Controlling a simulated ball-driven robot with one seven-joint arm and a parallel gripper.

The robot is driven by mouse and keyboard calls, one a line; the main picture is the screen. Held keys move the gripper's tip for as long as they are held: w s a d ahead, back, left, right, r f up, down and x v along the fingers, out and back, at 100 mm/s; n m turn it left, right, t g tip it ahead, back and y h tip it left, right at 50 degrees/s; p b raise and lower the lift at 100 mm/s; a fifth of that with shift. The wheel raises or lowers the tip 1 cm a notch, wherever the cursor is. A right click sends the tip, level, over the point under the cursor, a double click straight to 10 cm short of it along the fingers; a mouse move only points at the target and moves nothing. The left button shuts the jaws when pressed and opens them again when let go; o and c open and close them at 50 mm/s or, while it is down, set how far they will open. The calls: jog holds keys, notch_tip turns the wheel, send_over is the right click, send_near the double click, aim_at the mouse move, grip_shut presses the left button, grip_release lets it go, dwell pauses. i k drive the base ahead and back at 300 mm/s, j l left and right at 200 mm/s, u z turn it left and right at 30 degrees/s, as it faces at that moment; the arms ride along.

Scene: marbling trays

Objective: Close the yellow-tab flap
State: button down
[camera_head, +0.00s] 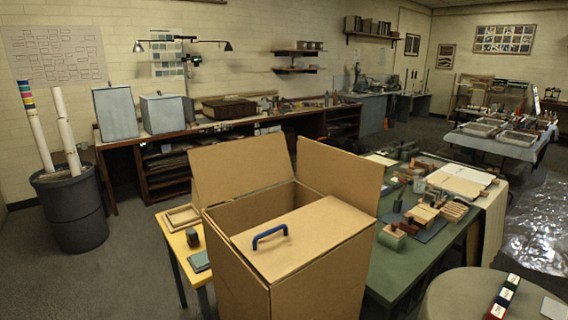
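A brown cardboard box (318,284) stands in the middle foreground. One flap with a blue handle (270,236) lies roughly flat over the near right part of the opening. Two flaps stand up: a back left flap (240,166) and a right flap (338,182) that leans outward. The opening between them is uncovered, and a bare inner wall (250,206) shows. No yellow tab is visible on any flap, so I cannot tell which flap carries it. My gripper is not in view.
A green table (405,262) with blocks and papers is close behind the box to the right. A small yellow table (180,250) stands to its left. A round stool (455,295) is at the front right.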

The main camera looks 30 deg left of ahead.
aim_at(221, 172)
jog(key=i+j, duration=0.1)
jog(key=j, duration=0.3)
jog(key=i+j, duration=0.1)
jog(key=j, duration=0.35)
jog(key=i+j, duration=0.1)
jog(key=j, duration=0.3)
jog(key=i+j, duration=0.1)
jog(key=j, duration=0.3)
jog(key=z, duration=0.05)
